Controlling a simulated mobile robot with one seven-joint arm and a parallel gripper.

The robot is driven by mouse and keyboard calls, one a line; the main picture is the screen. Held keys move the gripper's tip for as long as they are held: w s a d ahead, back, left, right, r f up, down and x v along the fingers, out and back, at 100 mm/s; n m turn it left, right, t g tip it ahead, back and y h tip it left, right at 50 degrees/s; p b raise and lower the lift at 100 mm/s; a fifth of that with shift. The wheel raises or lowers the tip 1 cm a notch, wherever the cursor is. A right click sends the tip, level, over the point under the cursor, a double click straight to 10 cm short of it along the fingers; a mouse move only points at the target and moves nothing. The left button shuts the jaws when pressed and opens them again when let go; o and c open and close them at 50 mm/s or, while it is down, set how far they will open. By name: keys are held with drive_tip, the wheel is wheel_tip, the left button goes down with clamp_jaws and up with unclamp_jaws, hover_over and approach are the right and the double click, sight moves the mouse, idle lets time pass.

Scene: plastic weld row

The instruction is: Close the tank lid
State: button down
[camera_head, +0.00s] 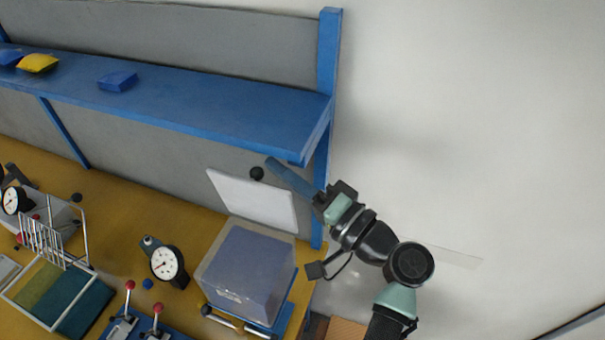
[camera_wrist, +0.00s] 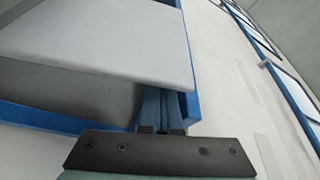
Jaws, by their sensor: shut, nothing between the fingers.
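The tank (camera_head: 247,272) is a clear-walled box with bluish contents, standing on the bench's right end. Its pale lid (camera_head: 252,200) stands open, tilted up at the tank's back edge. The lid also shows as a broad pale panel in the wrist view (camera_wrist: 110,45). My gripper (camera_head: 270,163) is shut and empty. Its blue fingers are at the lid's upper right, behind it as seen from the wrist. In the wrist view the fingers (camera_wrist: 162,108) pass under the lid's edge and their tips are hidden. I cannot tell whether they touch the lid.
A blue shelf (camera_head: 200,110) with a blue post (camera_head: 328,60) is close above my fingers. A black ball (camera_head: 257,173) is beside the lid's top. A dial gauge (camera_head: 167,263) and levers with red knobs (camera_head: 157,308) stand left of the tank. Open floor lies right.

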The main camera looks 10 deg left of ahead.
drive_tip(key=shift+w+a, duration=0.4)
drive_tip(key=shift+a, duration=0.15)
drive_tip(key=shift+s, duration=0.15)
